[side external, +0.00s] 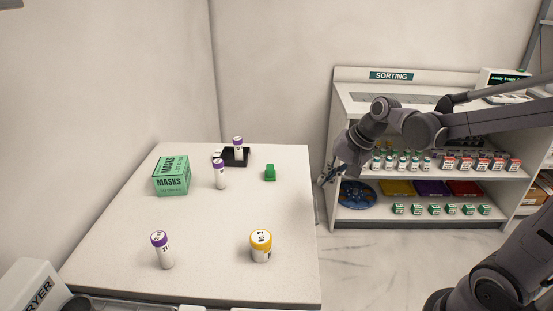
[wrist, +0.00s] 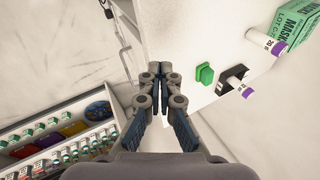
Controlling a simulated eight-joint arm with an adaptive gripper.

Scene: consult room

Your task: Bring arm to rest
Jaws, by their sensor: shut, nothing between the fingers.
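My gripper (side external: 328,174) is shut and empty. In the side external view it hangs just off the right edge of the white table (side external: 215,270), in front of the sorting shelf. In the wrist view my gripper (wrist: 160,68) has its fingertips together, over the table's edge beside a green block (wrist: 205,74). That green block (side external: 270,173) stands on the table to the left of my gripper, apart from it. My arm reaches in from the right.
The table holds a green mask box (side external: 171,176), a black holder (side external: 230,160) with a purple-capped tube (side external: 238,146), other purple-capped tubes (side external: 219,175) (side external: 162,251) and a yellow-capped jar (side external: 260,247). The sorting shelf (side external: 400,218) with vials, boxes and trays stands right. Open floor (side external: 365,265) lies between.

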